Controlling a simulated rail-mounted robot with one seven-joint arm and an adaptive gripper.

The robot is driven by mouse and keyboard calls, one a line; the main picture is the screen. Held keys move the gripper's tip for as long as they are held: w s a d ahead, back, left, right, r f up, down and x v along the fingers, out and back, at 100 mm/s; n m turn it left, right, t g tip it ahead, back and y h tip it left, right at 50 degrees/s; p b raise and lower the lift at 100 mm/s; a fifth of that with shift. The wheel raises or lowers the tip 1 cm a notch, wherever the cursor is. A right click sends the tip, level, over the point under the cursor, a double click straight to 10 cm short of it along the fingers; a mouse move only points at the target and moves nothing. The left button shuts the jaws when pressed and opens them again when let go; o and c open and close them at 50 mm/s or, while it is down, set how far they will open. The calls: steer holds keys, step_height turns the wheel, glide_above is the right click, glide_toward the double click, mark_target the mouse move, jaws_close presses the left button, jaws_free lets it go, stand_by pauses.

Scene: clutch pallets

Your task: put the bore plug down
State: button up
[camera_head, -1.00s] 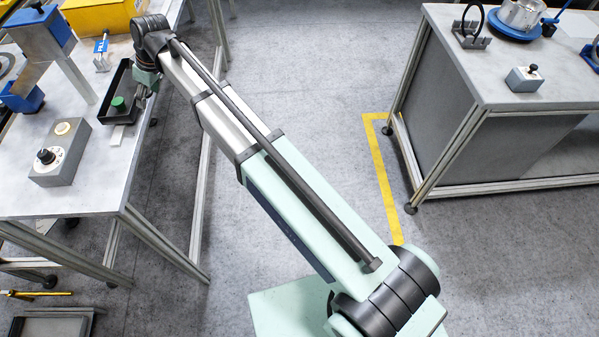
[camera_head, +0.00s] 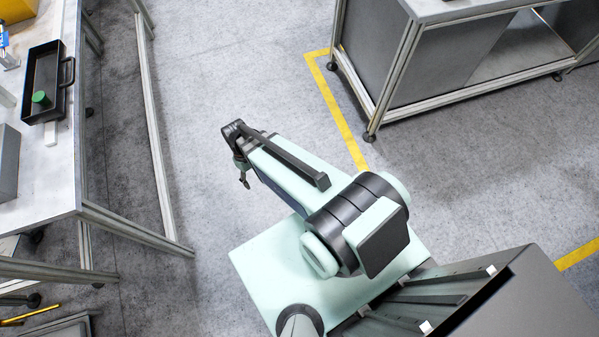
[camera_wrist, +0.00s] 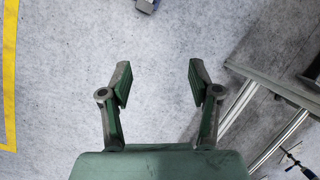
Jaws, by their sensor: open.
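The bore plug, seen as a green cylinder (camera_head: 41,98), stands in the near end of a black tray (camera_head: 44,62) on the left bench in the head view. My gripper (camera_head: 244,181) is well to the right of the tray, over open floor and apart from the bench. In the wrist view my gripper (camera_wrist: 158,84) has its two fingers spread wide, with only grey floor between them. The plug and tray do not show in the wrist view.
The left bench (camera_head: 62,180) has a grey block (camera_head: 8,162) near its edge. A second bench (camera_head: 440,12) stands at the upper right, beside a yellow floor line (camera_head: 338,110). The floor between the benches is clear.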

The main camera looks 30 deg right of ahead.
steer(key=s+d+f+m+g, duration=0.1)
steer(key=s+d+f, duration=0.1)
steer(key=s, duration=0.8)
steer(key=s+d+f+m+g, duration=0.2)
steer(key=s+d, duration=0.2)
steer(key=s, duration=0.7)
steer(key=shift+d+f, duration=0.2)
steer(key=shift+d, duration=0.05)
